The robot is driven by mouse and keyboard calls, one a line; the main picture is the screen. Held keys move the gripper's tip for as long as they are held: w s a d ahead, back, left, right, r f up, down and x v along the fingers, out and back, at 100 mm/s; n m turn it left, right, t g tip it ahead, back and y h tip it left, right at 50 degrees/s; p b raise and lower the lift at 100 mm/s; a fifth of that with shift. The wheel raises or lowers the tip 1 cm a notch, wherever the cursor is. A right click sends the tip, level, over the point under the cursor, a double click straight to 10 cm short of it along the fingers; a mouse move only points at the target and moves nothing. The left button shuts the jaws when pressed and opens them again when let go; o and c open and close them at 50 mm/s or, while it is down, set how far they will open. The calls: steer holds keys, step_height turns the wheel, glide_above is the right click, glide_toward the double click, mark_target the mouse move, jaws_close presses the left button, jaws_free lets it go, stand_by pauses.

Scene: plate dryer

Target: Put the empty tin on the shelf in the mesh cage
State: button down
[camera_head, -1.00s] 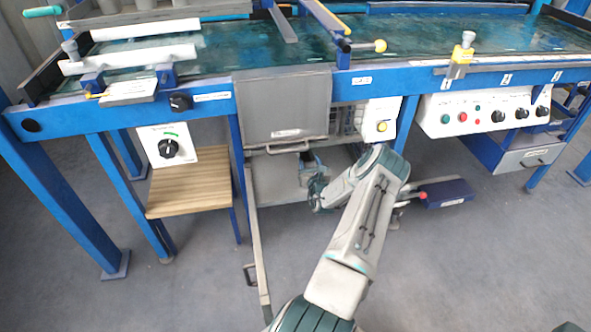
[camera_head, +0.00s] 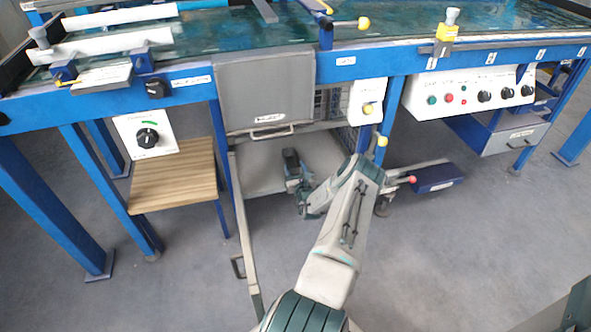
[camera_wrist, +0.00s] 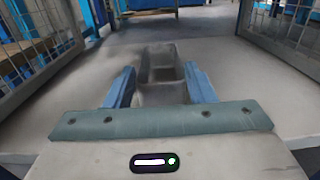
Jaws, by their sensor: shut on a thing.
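The empty tin (camera_wrist: 162,94), a grey open-topped box, sits between the two blue fingers of my gripper (camera_wrist: 160,72) in the wrist view. My gripper is shut on it. The shelf (camera_wrist: 85,103) is a flat grey surface around and beyond the tin. I cannot tell whether the tin touches it. The mesh cage (camera_wrist: 292,35) has wire walls at left and right of the wrist view. In the head view, my gripper (camera_head: 295,172) is low at the cage's open front, over the grey shelf (camera_head: 258,177).
The grey panel (camera_head: 265,92) with a bar handle hangs above the opening. A long narrow door (camera_head: 245,225) stands open, nearly edge-on, left of my arm. A wooden stool top (camera_head: 172,180) is farther left. A blue pedal unit (camera_head: 437,178) lies at the right.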

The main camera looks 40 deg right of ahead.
steer(key=shift+f, duration=0.2)
steer(key=c, duration=0.6)
jaws_free()
steer(key=shift+c, duration=0.2)
steer(key=shift+r, duration=0.15)
steer(key=shift+s+r, duration=0.1)
steer(key=shift+r, duration=0.05)
steer(key=p+v, duration=0.4)
steer(key=v, duration=0.8)
